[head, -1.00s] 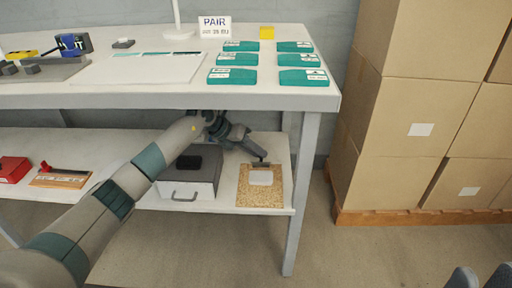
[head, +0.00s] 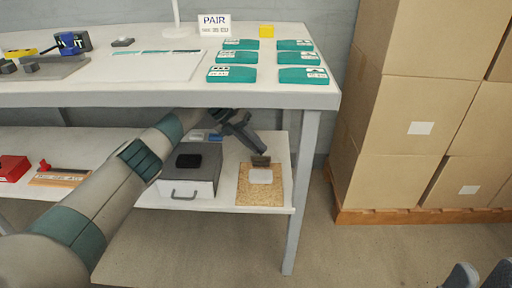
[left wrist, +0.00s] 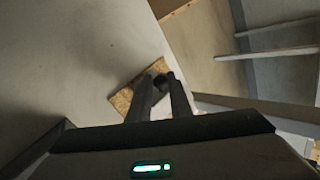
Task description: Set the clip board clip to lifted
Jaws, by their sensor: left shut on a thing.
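The clip board (head: 245,197) lies on the lower shelf near its right end, a brown speckled board with a white sheet on it. Its grey clip (head: 261,161) is at the far edge and stands up, tilted off the board. My left gripper (head: 262,151) reaches down from behind and above and is shut on the clip's upper edge. In the left wrist view the fingers (left wrist: 160,84) are close together around a dark piece, with a corner of the board (left wrist: 122,101) beside them; the clip is mostly hidden there. Dark shapes at the head view's bottom right may be my right gripper.
A grey drawer box (head: 190,187) with a black item on top stands left of the board. The bench top (head: 150,98) overhangs the shelf (head: 225,201), and a table leg (head: 301,190) stands to the right. Stacked cartons (head: 400,165) are further right.

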